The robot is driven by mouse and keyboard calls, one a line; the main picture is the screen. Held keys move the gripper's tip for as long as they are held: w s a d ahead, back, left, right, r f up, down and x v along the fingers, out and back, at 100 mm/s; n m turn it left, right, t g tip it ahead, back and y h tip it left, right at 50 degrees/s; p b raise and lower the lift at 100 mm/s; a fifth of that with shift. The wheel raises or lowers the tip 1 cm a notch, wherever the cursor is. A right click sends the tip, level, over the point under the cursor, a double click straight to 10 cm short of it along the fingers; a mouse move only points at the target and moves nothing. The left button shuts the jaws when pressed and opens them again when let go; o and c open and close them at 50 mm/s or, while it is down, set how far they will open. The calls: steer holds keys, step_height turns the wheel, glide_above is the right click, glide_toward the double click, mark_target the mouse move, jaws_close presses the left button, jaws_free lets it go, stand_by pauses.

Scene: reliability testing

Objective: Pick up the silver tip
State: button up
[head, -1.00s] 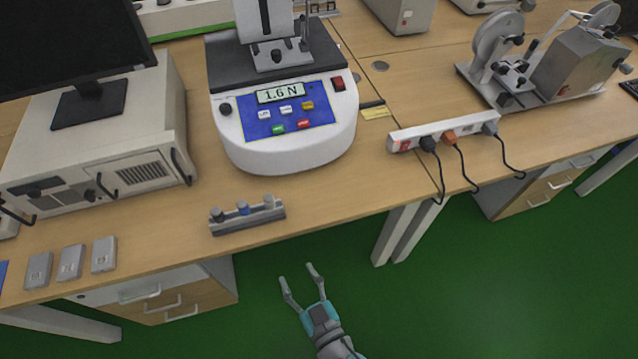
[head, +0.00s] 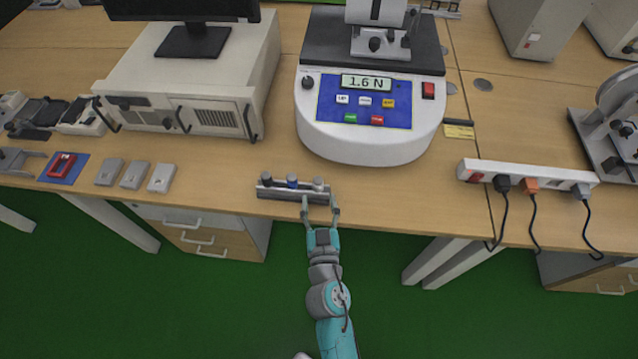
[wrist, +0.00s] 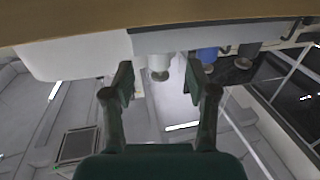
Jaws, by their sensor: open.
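A grey rack (head: 283,194) near the table's front edge holds a row of upright tips. The silver tip (head: 318,183) is at its right end, the blue tip (head: 292,181) in the middle, the dark tip (head: 267,178) at the left. My gripper (head: 320,206) is open and empty at the front of the rack's right end. In the wrist view, which appears upside down, the silver tip (wrist: 159,66) shows between the two fingers of my gripper (wrist: 160,78), with a gap on each side. I cannot tell whether the fingertips reach as far as the tip.
A force tester (head: 365,140) reading 1.6 N stands behind the rack. Several small grey blocks (head: 134,175) lie to the left. A power strip (head: 525,174) with hanging cables is to the right. The table is clear immediately around the rack.

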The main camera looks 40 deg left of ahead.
mark_target(319, 190)
steer(key=shift+r+x, duration=0.15)
steer(key=shift+x, duration=1.1)
steer(key=shift+r+x, duration=0.1)
steer(key=shift+x, duration=1.15)
jaws_close()
